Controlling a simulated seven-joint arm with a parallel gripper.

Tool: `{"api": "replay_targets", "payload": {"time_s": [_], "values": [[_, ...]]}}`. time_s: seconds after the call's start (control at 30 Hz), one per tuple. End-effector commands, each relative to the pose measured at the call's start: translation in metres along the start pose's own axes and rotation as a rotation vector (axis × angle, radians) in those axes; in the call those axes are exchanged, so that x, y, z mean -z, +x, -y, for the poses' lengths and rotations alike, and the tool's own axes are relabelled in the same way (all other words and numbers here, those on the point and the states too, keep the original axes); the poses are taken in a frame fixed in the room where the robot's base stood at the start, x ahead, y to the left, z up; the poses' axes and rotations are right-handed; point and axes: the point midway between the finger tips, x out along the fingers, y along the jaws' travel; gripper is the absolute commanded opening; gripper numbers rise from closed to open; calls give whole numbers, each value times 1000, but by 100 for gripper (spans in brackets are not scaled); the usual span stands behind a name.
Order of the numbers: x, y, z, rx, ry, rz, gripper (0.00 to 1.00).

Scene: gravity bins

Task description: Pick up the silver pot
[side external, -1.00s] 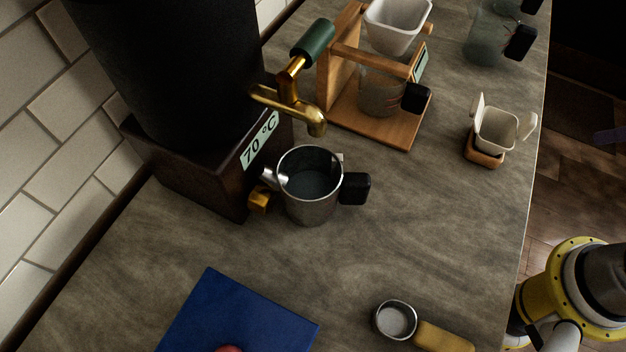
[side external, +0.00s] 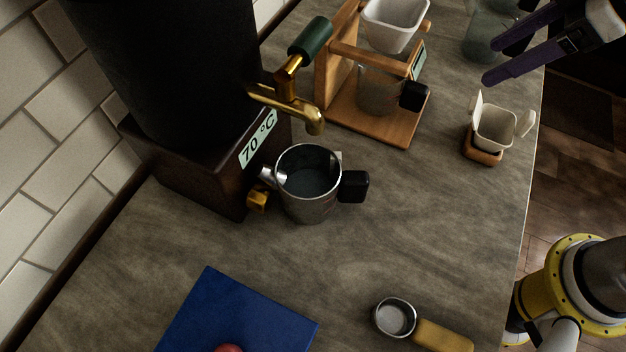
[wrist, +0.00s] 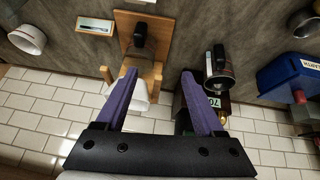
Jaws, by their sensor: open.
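The silver pot (side external: 309,199) stands upright on the counter under the brass tap (side external: 302,112), with its black handle toward the right. Its inside looks dark grey. In the wrist view the pot (wrist: 219,82) is right of my gripper, beside the dispenser's 70 label. My gripper (side external: 490,61) has entered the side view at the top right, high and well away from the pot. Its two purple fingers are apart with nothing between them. In the wrist view my gripper (wrist: 158,75) is open and points over the wooden coffee stand.
The black dispenser (side external: 170,70) stands close left of the pot. The wooden stand (side external: 375,118) with a white dripper (side external: 393,25) and glass carafe is behind it.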

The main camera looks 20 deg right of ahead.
Motion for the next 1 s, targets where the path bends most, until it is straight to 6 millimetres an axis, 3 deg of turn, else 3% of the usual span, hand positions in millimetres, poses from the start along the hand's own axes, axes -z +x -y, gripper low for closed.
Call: {"api": "replay_targets", "payload": {"time_s": [0.03, 0.13, 0.2, 0.33, 0.53, 0.8, 1.0], "values": [[19, 21, 21, 60, -78, 16, 70], [43, 53, 60, 148, -192, 40, 70], [50, 70, 86, 195, -242, 64, 70], [46, 88, 120, 247, -308, 109, 70], [42, 100, 134, 264, -335, 121, 70], [34, 147, 146, 263, -333, 121, 70], [31, 169, 151, 262, -332, 118, 70]]}}
